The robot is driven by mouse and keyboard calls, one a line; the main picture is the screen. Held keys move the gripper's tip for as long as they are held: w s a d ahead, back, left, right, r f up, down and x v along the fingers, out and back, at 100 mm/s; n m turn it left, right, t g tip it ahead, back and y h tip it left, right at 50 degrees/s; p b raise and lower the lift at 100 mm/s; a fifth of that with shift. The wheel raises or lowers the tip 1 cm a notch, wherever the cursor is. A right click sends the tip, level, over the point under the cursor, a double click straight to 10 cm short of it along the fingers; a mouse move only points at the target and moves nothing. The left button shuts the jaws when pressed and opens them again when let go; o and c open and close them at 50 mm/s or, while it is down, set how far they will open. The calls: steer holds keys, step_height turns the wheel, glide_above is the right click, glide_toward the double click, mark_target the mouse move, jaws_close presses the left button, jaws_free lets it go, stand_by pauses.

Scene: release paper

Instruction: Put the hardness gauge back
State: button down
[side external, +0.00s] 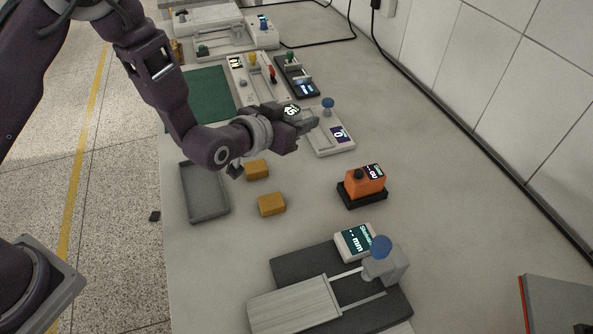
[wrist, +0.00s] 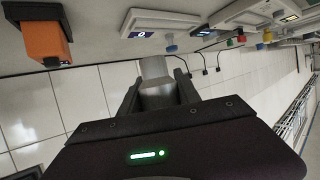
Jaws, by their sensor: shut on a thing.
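My gripper (side external: 290,132) is raised above the bench beside a white instrument with a blue knob (side external: 340,143). In the wrist view, my gripper (wrist: 158,85) is shut on a light grey body with a narrower neck. It appears to be the hardness gauge (wrist: 155,72). In the side view a dark round face with white digits, seemingly the gauge's dial (side external: 291,111), shows at the gripper; the rest of it is largely hidden. An orange device (side external: 364,184) sits in a black cradle (side external: 362,198), apart from my gripper; it also shows in the wrist view (wrist: 45,38).
A grey tray (side external: 204,190) and two ochre blocks (side external: 271,204) lie below my arm. A slide instrument (side external: 295,303) stands at the front. Several instruments and a green mat (side external: 208,92) fill the back. The bench right of the orange device is clear up to the tiled wall.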

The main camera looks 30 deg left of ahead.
mark_target(308, 173)
steer(key=d+f, duration=0.1)
steer(key=f, duration=0.2)
steer(key=s+d+f, duration=0.1)
steer(key=f, duration=0.3)
steer(key=d+f, duration=0.1)
steer(key=f, duration=0.2)
steer(key=shift+s+f, duration=0.15)
steer(key=shift+f, duration=0.05)
steer(key=shift+f, duration=0.2)
steer(key=c, duration=0.9)
jaws_free()
steer(key=shift+o, duration=0.2)
